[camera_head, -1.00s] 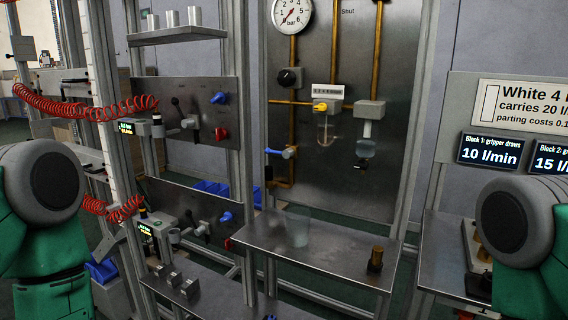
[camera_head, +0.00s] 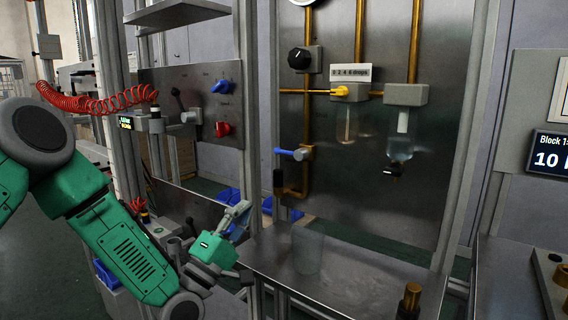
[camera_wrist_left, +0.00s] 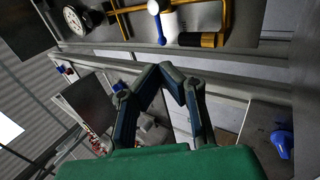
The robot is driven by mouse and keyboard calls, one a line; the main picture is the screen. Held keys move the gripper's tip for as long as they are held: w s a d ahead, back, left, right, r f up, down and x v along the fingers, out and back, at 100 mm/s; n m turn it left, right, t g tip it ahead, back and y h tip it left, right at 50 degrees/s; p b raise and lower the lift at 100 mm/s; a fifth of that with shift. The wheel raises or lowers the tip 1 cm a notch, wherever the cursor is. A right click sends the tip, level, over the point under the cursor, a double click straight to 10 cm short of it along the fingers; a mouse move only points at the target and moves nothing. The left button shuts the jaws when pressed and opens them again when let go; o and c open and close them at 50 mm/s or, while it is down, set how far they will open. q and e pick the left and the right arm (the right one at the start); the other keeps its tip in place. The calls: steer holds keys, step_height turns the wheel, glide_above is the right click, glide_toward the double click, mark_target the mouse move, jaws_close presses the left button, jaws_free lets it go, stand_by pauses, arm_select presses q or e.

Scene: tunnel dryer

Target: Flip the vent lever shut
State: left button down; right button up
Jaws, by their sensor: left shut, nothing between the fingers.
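The lever that looks most like the vent lever is a blue-handled one (camera_head: 290,152) on the lower brass pipe of the metal board. No label for it is readable. Its handle lies about level, pointing left from a pale hub. It also shows in the left wrist view (camera_wrist_left: 160,28), near the top, beside a black and brass pipe end. My left gripper (camera_head: 243,210) is below and left of the lever in the head view, apart from it. Its fingertips (camera_wrist_left: 165,68) meet, with nothing between them. My right gripper is not in view.
A yellow-handled valve (camera_head: 345,91) and a black knob (camera_head: 299,58) sit higher on the board. A metal shelf (camera_head: 350,275) below carries a clear cup (camera_head: 306,250) and a brass fitting (camera_head: 410,298). A frame post (camera_head: 247,120) stands left of the board, beside a panel with blue and red knobs.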

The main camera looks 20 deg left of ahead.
mark_target(281, 152)
arm_select(q)
steer(key=x, duration=1.4)
steer(key=shift+w+a+r, duration=0.1)
steer(key=shift+a+r, duration=0.05)
stand_by(0.7)
steer(key=r+m+g+h+p, duration=0.1)
steer(key=m+g+h+p, duration=0.1)
steer(key=m+g, duration=0.2)
steer(key=d+r+m+g+h+p, duration=0.1)
steer(key=r+m+g+h+p, duration=0.1)
steer(key=m, duration=0.9)
steer(key=d+r+m+g+h+p, duration=0.1)
steer(key=r+m+g+h+p, duration=0.1)
steer(key=m, duration=0.6)
steer(key=shift+s+d+g+h+p, duration=0.1)
steer(key=shift+s+g+h+p, duration=0.15)
steer(key=shift+g+p, duration=0.5)
steer(key=shift+s+g+h+p, duration=0.15)
steer(key=shift+g+h+p, duration=0.15)
steer(key=shift+g, duration=0.85)
steer(key=shift+s+d+f, duration=0.1)
steer(key=shift+f, duration=0.05)
